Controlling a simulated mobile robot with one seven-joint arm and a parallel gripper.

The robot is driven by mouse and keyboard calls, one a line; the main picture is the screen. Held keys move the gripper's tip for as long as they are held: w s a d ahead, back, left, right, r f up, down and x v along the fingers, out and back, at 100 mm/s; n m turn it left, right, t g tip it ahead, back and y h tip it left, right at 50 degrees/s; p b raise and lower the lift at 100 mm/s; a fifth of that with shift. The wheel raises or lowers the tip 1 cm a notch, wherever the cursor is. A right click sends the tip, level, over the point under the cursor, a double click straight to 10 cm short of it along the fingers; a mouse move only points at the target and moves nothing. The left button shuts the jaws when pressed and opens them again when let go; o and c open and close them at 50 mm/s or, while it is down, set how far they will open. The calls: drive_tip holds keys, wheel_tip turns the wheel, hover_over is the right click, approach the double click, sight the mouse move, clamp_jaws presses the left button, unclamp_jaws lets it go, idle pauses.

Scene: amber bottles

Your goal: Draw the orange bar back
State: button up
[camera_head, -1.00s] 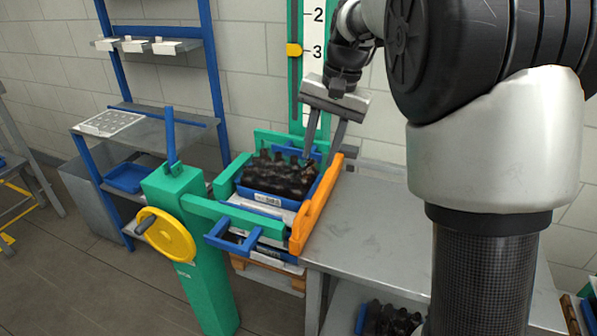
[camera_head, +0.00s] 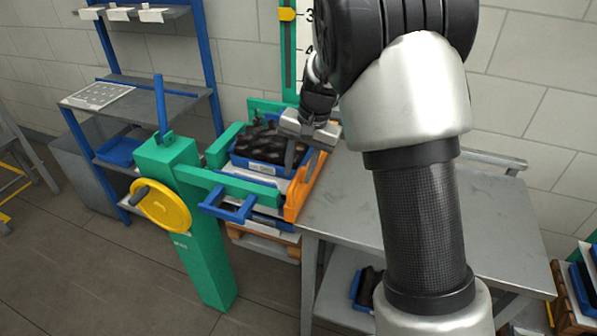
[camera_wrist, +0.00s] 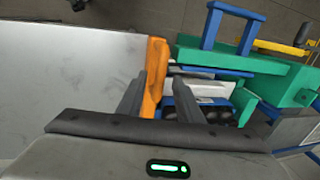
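The orange bar (camera_head: 300,196) stands along the right side of the green frame, by the edge of the metal table. My gripper (camera_head: 302,160) is low over it, pointing down. In the wrist view the orange bar (camera_wrist: 155,72) runs between the two fingers of my gripper (camera_wrist: 158,84). The fingers are apart, with a small gap on each side of the bar. A blue crate (camera_head: 270,167) of dark bottles sits in the frame just left of the bar, partly hidden by my gripper.
The green frame (camera_head: 180,165) has a yellow handwheel (camera_head: 160,206) and a blue handle (camera_head: 228,206) in front. The metal table (camera_head: 375,205) right of the bar is mostly bare. A blue-framed shelf (camera_head: 180,100) stands behind left.

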drive_tip(key=shift+a+f, duration=0.1)
drive_tip(key=shift+f, duration=0.35)
drive_tip(key=shift+c, duration=0.2)
clamp_jaws()
drive_tip(key=s+d, duration=0.8)
drive_tip(key=d, duration=1)
drive_tip(key=s+d+b, duration=0.1)
drive_tip(key=s+d, duration=0.7)
drive_tip(key=d, duration=1.1)
drive_tip(key=s+d+b, duration=0.1)
drive_tip(key=s+d, duration=0.8)
drive_tip(key=d, duration=1)
drive_tip(key=shift+d, duration=0.15)
drive_tip(key=shift+s+r, duration=0.1)
drive_tip(key=shift+r, duration=0.05)
